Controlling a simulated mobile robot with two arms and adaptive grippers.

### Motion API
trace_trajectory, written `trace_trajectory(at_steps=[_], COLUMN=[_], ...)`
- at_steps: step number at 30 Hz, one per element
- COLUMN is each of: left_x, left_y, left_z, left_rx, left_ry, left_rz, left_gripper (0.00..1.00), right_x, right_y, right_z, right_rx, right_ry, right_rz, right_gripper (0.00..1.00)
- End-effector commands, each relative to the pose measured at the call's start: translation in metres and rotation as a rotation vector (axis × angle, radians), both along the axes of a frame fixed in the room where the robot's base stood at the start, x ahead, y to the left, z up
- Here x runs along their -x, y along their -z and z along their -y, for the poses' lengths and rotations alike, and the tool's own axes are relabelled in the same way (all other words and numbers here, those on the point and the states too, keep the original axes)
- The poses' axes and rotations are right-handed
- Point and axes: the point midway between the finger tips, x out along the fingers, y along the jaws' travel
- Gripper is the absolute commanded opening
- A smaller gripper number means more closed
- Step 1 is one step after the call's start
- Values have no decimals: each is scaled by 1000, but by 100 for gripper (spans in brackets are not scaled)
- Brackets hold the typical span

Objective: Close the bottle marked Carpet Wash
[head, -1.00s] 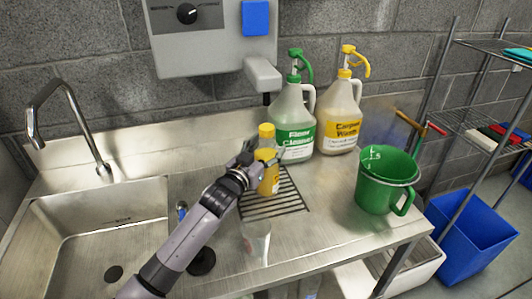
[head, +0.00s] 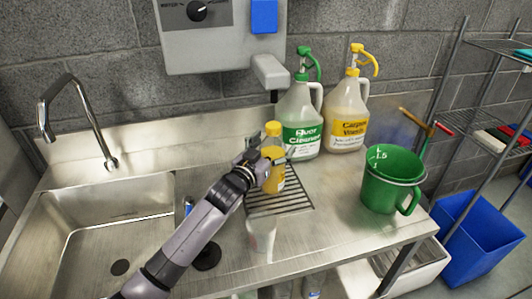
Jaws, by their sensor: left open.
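The small bottle stands on the drain grid, left of and in front of the jug. My right gripper is not in view.
A green measuring jug (head: 389,184) is at the right, a clear cup (head: 262,236) in front. A sink (head: 90,235) lies left; a dispenser (head: 218,42) hangs above.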

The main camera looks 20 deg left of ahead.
Motion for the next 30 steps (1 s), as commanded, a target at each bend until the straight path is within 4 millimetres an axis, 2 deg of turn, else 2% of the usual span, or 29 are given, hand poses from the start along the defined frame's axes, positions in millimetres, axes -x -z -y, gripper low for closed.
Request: trace_trajectory(at_steps=[5,12,16,22,30], left_x=[27,79,100,116,117], left_y=[3,3,2,0,0], left_z=[-5,-15,-19,-22,-23], left_rx=[-1,-1,0,0,0], left_ry=[1,1,1,1,0], left_rz=[-1,-2,-2,-1,-1], left_gripper=[80,80,80,80,80], right_x=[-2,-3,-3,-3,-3], right_y=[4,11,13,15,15], right_z=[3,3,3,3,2], right_rx=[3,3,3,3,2], right_ry=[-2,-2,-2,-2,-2], right_rz=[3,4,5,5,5], right_gripper=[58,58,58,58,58])
